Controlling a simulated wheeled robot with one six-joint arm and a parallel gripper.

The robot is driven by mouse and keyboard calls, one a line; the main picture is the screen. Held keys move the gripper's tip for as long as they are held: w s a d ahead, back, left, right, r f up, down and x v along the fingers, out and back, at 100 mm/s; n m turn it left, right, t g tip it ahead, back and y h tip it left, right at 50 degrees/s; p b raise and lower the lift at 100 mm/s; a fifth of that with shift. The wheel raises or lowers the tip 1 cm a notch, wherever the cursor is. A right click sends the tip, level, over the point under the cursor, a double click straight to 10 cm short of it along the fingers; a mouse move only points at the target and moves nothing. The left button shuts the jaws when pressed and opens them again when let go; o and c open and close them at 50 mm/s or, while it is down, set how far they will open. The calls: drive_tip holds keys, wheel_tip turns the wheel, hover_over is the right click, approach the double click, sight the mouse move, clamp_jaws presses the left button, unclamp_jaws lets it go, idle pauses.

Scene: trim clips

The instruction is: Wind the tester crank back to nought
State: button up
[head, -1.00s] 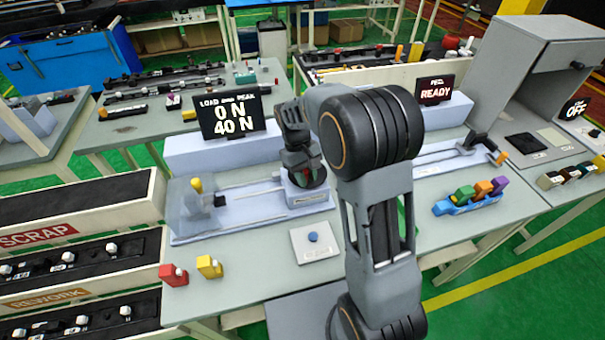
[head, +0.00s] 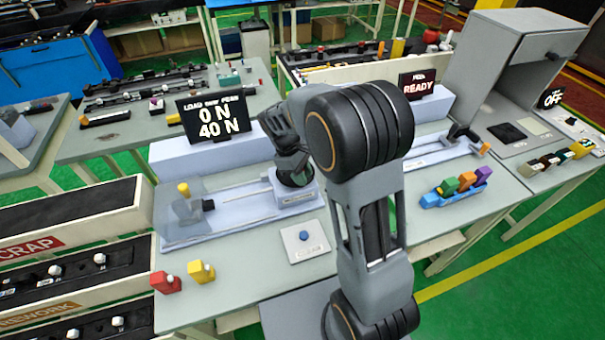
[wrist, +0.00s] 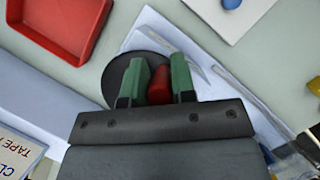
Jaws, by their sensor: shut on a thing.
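The crank is a black disc (wrist: 117,74) with a red handle (wrist: 158,86), seen in the wrist view. My gripper (wrist: 159,66) has its two green fingers on either side of the red handle, shut on it. In the head view my gripper (head: 293,170) is over the right end of the tester (head: 240,219), and it hides most of the crank. A clear guard with a yellow-topped part (head: 184,189) is at the tester's left end. The tester display (head: 213,117) reads load 0 N and peak 40 N.
A pale plate with a blue button (head: 304,236) lies in front of the tester. A red clip (head: 165,283) and a yellow clip (head: 201,272) stand at the front left. A blue rack of coloured clips (head: 456,188) is to the right. A READY display (head: 418,85) stands behind.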

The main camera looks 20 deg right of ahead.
idle(0.3)
drive_tip(key=o, duration=0.9)
drive_tip(key=shift+r, duration=0.1)
drive_tip(key=b+v, duration=0.1)
drive_tip(key=v, duration=1.2)
drive_tip(key=shift+w+a+r, duration=0.1)
drive_tip(key=shift+w+r, duration=0.05)
drive_tip(key=shift+r, duration=0.1)
